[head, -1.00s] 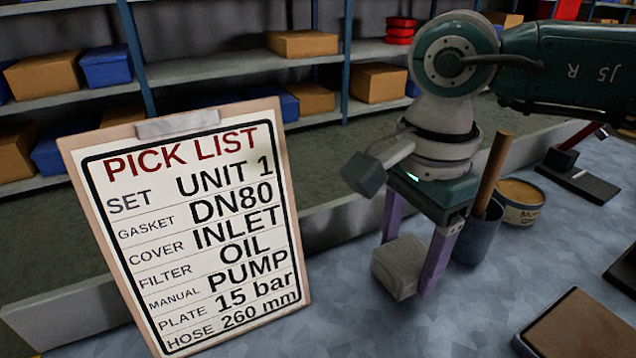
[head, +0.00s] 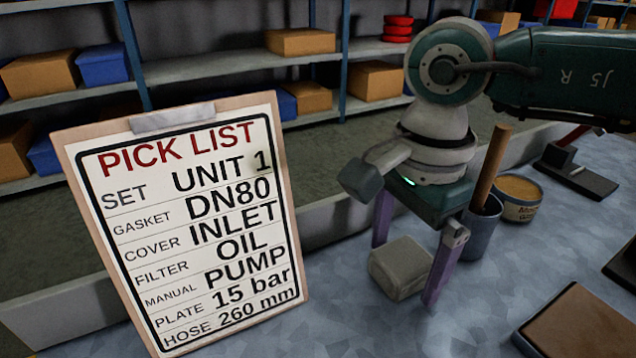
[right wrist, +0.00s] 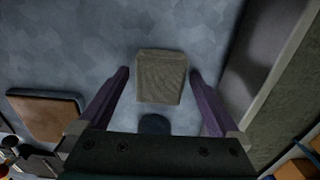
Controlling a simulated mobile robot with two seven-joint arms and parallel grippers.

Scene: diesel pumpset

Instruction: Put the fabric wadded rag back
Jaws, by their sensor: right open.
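The wadded rag (head: 402,268) is a grey-beige, block-like bundle. It appears to rest on the blue-grey worktop, left of a dark cup. My right gripper (head: 405,275) points down over it, with its purple fingers open on either side of the rag. In the right wrist view, the rag (right wrist: 162,77) lies between the spread fingers (right wrist: 160,72), with a visible gap on both sides. My left gripper is not in view.
A dark cup (head: 482,236) with a wooden handle in it stands close right of the gripper, beside a round tin (head: 518,205). A pick-list clipboard (head: 190,225) stands at left. A brown-topped block (head: 580,325) lies front right. Shelves with boxes are behind.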

